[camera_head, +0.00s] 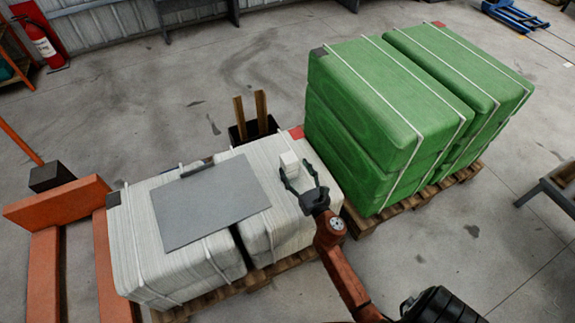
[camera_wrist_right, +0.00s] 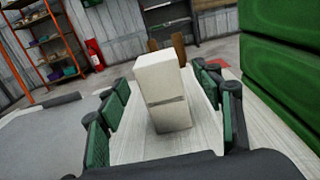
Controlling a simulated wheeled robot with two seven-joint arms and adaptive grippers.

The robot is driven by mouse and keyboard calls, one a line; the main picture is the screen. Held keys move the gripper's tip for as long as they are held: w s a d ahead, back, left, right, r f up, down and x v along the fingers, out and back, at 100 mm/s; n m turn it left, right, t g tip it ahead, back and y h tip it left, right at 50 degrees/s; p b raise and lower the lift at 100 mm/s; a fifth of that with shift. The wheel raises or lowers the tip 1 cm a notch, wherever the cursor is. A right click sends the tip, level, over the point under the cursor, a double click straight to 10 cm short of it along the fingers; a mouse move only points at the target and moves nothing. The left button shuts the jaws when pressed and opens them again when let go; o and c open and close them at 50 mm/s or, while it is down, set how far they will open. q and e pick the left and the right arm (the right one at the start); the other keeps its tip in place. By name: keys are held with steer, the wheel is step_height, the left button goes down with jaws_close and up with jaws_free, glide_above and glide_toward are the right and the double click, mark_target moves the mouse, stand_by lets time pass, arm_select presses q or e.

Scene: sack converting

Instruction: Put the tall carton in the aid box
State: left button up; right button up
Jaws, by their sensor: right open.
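The tall carton (camera_head: 289,164) is a small white upright box standing on the white strapped sacks. My right gripper (camera_head: 298,178) is open, with its fingers reaching around the carton from the near side. In the right wrist view the carton (camera_wrist_right: 163,92) stands upright between the green-padded fingers of the gripper (camera_wrist_right: 165,105), with gaps showing on both sides. I cannot make out a thing that is clearly the aid box. My left gripper is not in view.
A grey sheet (camera_head: 208,202) lies on the white sacks (camera_head: 135,225) left of the carton. A tall stack of green sacks (camera_head: 385,110) stands close on the right. A black bin (camera_head: 250,133) with wooden pieces stands behind. An orange frame (camera_head: 43,270) is at left.

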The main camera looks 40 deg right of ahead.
mark_target(292, 168)
steer(key=x, duration=0.2)
steer(key=f+b+x, duration=0.1)
steer(key=x, duration=0.1)
steer(key=shift+w, duration=0.4)
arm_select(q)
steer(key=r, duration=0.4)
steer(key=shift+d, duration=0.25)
arm_select(e)
steer(key=shift+r, duration=0.1)
steer(key=shift+c, duration=0.2)
steer(key=c, duration=1.3)
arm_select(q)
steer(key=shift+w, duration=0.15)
arm_select(e)
steer(key=shift+r, duration=0.1)
